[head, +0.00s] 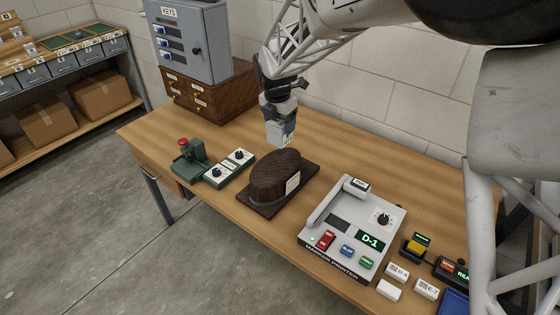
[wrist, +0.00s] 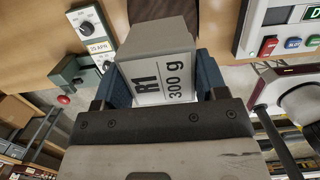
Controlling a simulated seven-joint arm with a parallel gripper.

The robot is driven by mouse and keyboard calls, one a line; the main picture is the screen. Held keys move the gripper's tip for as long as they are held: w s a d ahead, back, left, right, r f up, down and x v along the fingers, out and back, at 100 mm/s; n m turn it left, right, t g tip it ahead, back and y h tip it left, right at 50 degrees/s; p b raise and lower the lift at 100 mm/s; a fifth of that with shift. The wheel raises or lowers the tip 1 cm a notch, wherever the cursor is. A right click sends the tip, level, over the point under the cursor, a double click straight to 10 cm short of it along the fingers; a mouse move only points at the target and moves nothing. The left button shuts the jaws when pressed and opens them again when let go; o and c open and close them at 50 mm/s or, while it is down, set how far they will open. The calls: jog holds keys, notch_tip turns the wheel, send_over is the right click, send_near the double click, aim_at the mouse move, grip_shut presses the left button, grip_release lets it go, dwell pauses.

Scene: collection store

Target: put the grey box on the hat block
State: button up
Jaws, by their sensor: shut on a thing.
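The grey box (head: 281,131) is held in my gripper (head: 279,106), above the table and behind the hat block in the head view. In the wrist view, the grey box (wrist: 157,68) sits between the dark blue pads of my gripper (wrist: 165,82), with a white label reading "R1 300 g". The hat block (head: 276,175) is a dark brown wooden dome on a flat dark base, with a pale tag on its side. Nothing rests on its top. In the wrist view, a dark brown part at the top edge (wrist: 158,10) is probably the hat block, mostly hidden behind the box.
A grey label printer (head: 351,228) stands right of the hat block. A wooden drawer unit (head: 207,93) carries a grey key cabinet (head: 190,40) behind. Small buttons and labels lie at the right.

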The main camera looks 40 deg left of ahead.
aim_at(280, 143)
jog(key=shift+f, duration=2)
jog(key=shift+f, duration=2)
jog(key=o, duration=1.1)
jog(key=shift+f, duration=0.15)
